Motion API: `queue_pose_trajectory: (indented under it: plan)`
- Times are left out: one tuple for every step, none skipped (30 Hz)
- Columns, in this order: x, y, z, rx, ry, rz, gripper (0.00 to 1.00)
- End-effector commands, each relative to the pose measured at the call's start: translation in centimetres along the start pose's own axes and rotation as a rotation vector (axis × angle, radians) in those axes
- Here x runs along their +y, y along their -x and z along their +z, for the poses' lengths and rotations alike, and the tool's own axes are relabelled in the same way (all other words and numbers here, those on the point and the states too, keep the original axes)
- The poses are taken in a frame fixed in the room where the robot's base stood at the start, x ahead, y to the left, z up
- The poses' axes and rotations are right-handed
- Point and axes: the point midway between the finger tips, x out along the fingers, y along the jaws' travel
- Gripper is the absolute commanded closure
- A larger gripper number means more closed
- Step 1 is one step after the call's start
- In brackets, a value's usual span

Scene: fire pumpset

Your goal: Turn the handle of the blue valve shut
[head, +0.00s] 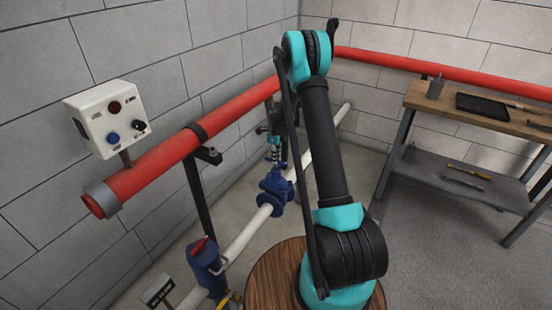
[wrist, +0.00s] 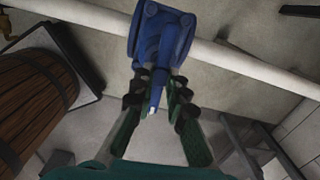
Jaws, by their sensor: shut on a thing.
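The blue valve (head: 275,190) sits on a white pipe, left of my arm in the head view. In the wrist view the valve body (wrist: 160,28) is at the top. Its blue handle (wrist: 157,80) points down the picture, with a pale tip between my fingers. My gripper (wrist: 159,92) has one finger on each side of the handle and is shut on it. In the head view my gripper (head: 274,150) is small and partly hidden by my arm, just beyond the valve. The handle cannot be made out clearly there.
A white pipe (head: 245,236) runs through the valve. A blue unit with a red top (head: 206,262) stands nearer. A thick red pipe (head: 160,160) and a white control box (head: 108,118) are along the left wall. A workbench (head: 470,108) stands at right; grey floor between is clear.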

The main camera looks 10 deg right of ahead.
Motion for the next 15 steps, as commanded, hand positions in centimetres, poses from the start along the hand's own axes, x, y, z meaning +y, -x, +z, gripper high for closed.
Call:
queue_pose_trajectory:
  plan:
    - [-0.08,-0.01,-0.34,0.005,-0.023,0.0,1.0]
    - [-0.08,-0.01,-0.34,0.005,-0.035,0.0,1.0]
    - [-0.08,-0.01,-0.34,0.006,-0.049,0.0,1.0]
    - [-0.07,-0.01,-0.34,0.006,-0.057,0.0,1.0]
    - [-0.07,-0.01,-0.34,0.006,-0.065,0.0,1.0]
    - [-0.07,-0.01,-0.34,0.006,-0.075,0.0,1.0]
    - [-0.06,-0.01,-0.34,0.006,-0.08,0.0,1.0]
    - [-0.06,-0.01,-0.34,0.006,-0.084,0.0,1.0]
    - [-0.06,-0.01,-0.34,0.006,-0.09,0.0,1.0]
    - [-0.06,-0.01,-0.34,0.006,-0.093,0.0,1.0]
    - [-0.05,-0.01,-0.34,0.006,-0.095,0.0,1.0]
    - [-0.05,-0.01,-0.33,0.006,-0.098,0.0,1.0]
    - [-0.05,-0.02,-0.34,0.006,-0.099,0.0,1.0]
    - [-0.05,-0.02,-0.34,0.006,-0.1,0.0,1.0]
    - [-0.04,-0.02,-0.33,0.006,-0.1,0.0,1.0]
